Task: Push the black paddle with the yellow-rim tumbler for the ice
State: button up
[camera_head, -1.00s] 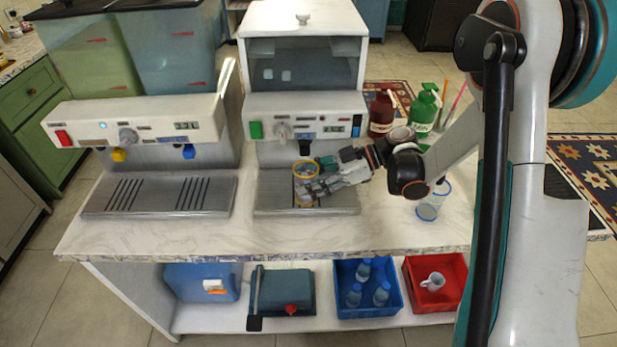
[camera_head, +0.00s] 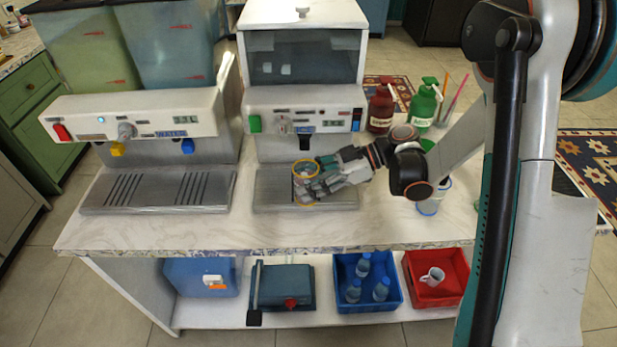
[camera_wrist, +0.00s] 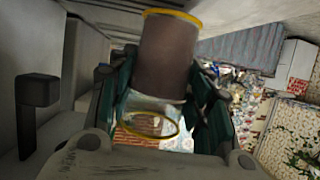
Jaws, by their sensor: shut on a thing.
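The yellow-rim tumbler (camera_head: 305,168) stands over the metal drip tray (camera_head: 277,190) of the right-hand machine. My gripper (camera_head: 318,178) is shut on it from the right. In the wrist view the tumbler (camera_wrist: 166,58) sits between the fingers, with a brownish wall and a yellow ring at each end. The black paddle (camera_head: 305,142) hangs from the machine's front, just above and behind the tumbler in the head view. A black block at the left of the wrist view appears to be this paddle (camera_wrist: 38,90). I cannot tell whether tumbler and paddle touch.
The left-hand machine (camera_head: 130,118) has a yellow and a blue outlet. A blue-rim glass (camera_head: 430,206) stands on the counter (camera_head: 330,232), partly behind my arm. Red (camera_head: 381,108) and green (camera_head: 424,106) bottles stand at the right back.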

jog(key=shift+s+a+b, duration=0.15)
jog(key=shift+s+b, duration=0.75)
jog(key=shift+s, duration=3.4)
